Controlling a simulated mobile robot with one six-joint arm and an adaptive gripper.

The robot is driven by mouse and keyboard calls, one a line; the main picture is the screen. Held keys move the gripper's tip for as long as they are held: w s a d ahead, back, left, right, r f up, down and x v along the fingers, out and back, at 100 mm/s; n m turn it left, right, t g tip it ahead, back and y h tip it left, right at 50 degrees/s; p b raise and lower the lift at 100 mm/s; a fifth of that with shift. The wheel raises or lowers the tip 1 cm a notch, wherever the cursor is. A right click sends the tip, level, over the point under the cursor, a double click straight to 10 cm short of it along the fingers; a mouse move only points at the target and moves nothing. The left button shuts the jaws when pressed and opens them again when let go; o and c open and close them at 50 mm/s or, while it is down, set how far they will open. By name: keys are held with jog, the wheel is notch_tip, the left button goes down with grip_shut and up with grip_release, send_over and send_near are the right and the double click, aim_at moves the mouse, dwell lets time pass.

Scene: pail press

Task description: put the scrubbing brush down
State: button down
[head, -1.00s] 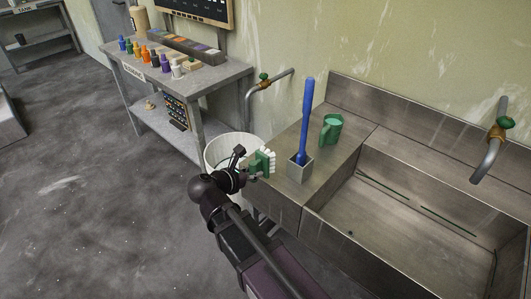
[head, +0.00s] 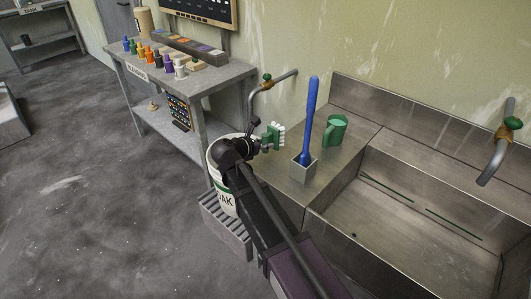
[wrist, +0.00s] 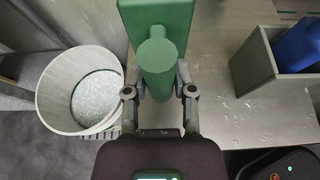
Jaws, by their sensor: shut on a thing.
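The scrubbing brush (head: 274,136) is green with white bristles. In the head view it is in front of the tap wall, over the back left part of the steel drainboard (head: 283,182), with its bristles facing right. My gripper (head: 262,146) is shut on its handle. In the wrist view the two fingers of my gripper (wrist: 158,84) close on the round green handle (wrist: 158,62), and the brush's flat green block (wrist: 150,15) lies beyond it. I cannot tell whether the brush touches the drainboard.
A grey square holder (head: 303,170) with a blue-handled tool (head: 311,115) and a green mug (head: 336,131) stand on the drainboard. A white pail (head: 215,160) stands left on a slatted stand (head: 222,217). A tap (head: 268,84) projects from the wall behind.

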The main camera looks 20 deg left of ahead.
aim_at(264, 152)
jog(key=shift+f, duration=0.1)
jog(key=shift+f+b, duration=1.7)
jog(key=shift+b, duration=0.1)
jog(key=shift+f, duration=0.15)
jog(key=shift+c, duration=2.2)
grip_release()
jog(key=shift+r, duration=0.25)
jog(key=shift+s+a+r, duration=0.1)
jog(key=shift+s, duration=0.15)
jog(key=p+v, duration=0.5)
jog(key=v, duration=0.6)
jog(key=shift+s, duration=0.2)
